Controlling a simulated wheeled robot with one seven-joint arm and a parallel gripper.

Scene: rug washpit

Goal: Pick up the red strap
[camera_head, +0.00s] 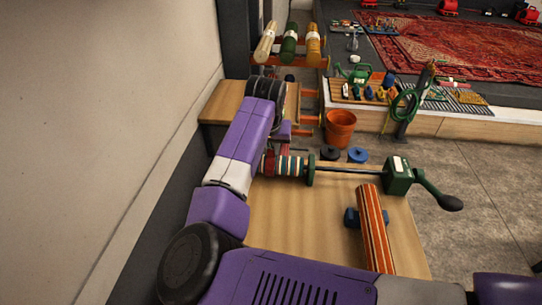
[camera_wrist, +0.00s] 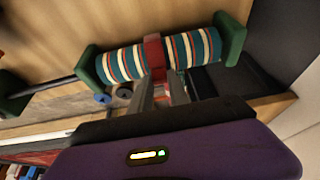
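The red strap (camera_wrist: 153,55) is wrapped around a roll of striped fabric (camera_wrist: 118,63) in the wrist view. A red length of it also shows lower down, between my gripper's fingers. In the head view the strap (camera_head: 268,164) shows as a red band near the left end of the striped roll (camera_head: 290,166). My gripper (camera_wrist: 168,88) points at the roll from the near side, its grey fingers apart on either side of the red length. I cannot tell whether either finger touches it. In the head view my arm partly hides the gripper.
The roll sits between green end discs (camera_head: 310,169) on a rod with a green crank box (camera_head: 398,176) above a wooden bench (camera_head: 290,220). An orange striped roll (camera_head: 374,230) lies at the right. An orange bucket (camera_head: 340,128) stands behind. A wall closes off the left.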

